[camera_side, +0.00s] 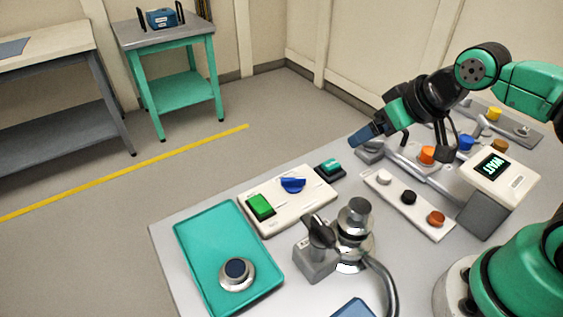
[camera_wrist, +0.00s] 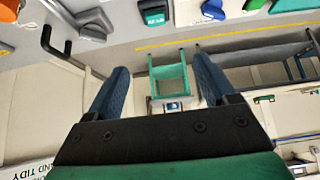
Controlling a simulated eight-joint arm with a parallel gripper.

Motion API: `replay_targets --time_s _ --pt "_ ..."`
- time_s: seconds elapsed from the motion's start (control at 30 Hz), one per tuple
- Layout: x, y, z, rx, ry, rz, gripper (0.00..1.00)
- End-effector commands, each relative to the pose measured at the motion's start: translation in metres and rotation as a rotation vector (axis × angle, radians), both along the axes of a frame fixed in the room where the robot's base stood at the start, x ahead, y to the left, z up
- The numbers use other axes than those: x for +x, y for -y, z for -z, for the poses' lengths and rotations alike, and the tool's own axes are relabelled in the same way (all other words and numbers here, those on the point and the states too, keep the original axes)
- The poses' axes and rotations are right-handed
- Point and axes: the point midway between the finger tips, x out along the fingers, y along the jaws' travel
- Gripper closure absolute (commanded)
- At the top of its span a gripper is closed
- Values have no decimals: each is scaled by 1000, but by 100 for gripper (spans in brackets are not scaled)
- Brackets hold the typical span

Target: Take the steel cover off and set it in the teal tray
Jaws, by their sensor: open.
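The teal tray (camera_side: 205,268) lies at the left front of the bench in the side view. A round steel piece with a dark blue top (camera_side: 238,273), which looks like the steel cover, rests inside it, toward its near end. A stepped steel fitting (camera_side: 355,240) stands upright right of the tray. My gripper (camera_side: 364,137) is raised above the back of the bench, well away from both. In the wrist view my gripper (camera_wrist: 161,72) is open, with nothing between its blue fingers. The tray and steel piece do not show there.
A black-handled valve (camera_side: 317,250) and a curved steel hose (camera_side: 382,283) adjoin the fitting. A cream panel with a green switch and blue knob (camera_side: 292,200) sits behind. A button strip (camera_side: 408,203) and a "WAIT" display (camera_side: 494,168) stand right. A blue object (camera_side: 352,308) lies at the front edge.

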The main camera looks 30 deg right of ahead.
Motion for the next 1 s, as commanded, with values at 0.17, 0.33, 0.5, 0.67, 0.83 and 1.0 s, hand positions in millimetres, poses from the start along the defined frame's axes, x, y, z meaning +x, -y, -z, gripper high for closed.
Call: replay_targets --time_s 0.17,0.33,0.5,0.67,0.83,1.0 --pt "0 0 0 8 -3 8 22" --pt "-7 -8 4 178 -71 189 22" --pt "-26 -26 9 524 -262 638 22" --pt "-46 -45 9 773 -477 1112 22" --pt "-61 -59 6 889 -640 1484 22" --pt "-67 -64 4 915 -703 1642 22"
